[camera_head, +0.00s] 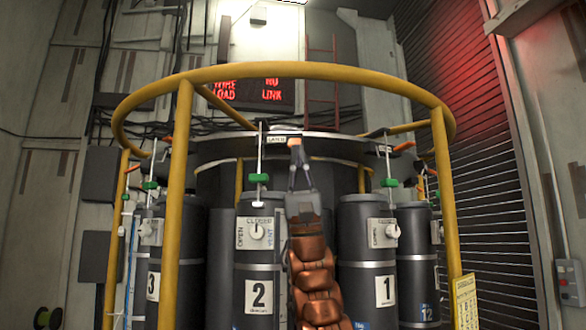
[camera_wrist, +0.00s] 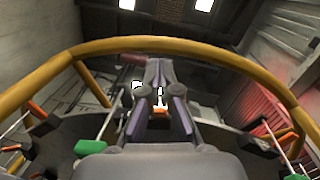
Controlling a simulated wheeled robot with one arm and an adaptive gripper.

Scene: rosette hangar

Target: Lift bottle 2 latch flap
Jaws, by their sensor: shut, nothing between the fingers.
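Bottle 2 (camera_head: 257,265) is a dark grey cylinder with a white number plate, standing left of my arm in the head view. Above it is a small label reading LATCH (camera_head: 277,140). An orange-tipped latch flap (camera_head: 295,141) shows beside that label, at the rim of the central drum. In the wrist view, orange (camera_wrist: 160,111) shows between my finger links. My gripper (camera_head: 297,152) points up, shut and empty, with its fingertips at or just below the flap; I cannot tell whether they touch. It also shows in the wrist view (camera_wrist: 158,66).
A yellow ring rail (camera_head: 285,72) with posts (camera_head: 176,200) encircles the drum. Bottle 1 (camera_head: 366,265) stands right of my arm and bottle 3 (camera_head: 152,255) far left. Thin rods with green clamps (camera_head: 259,178) rise above the bottles. A red-lit sign (camera_head: 245,92) hangs behind.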

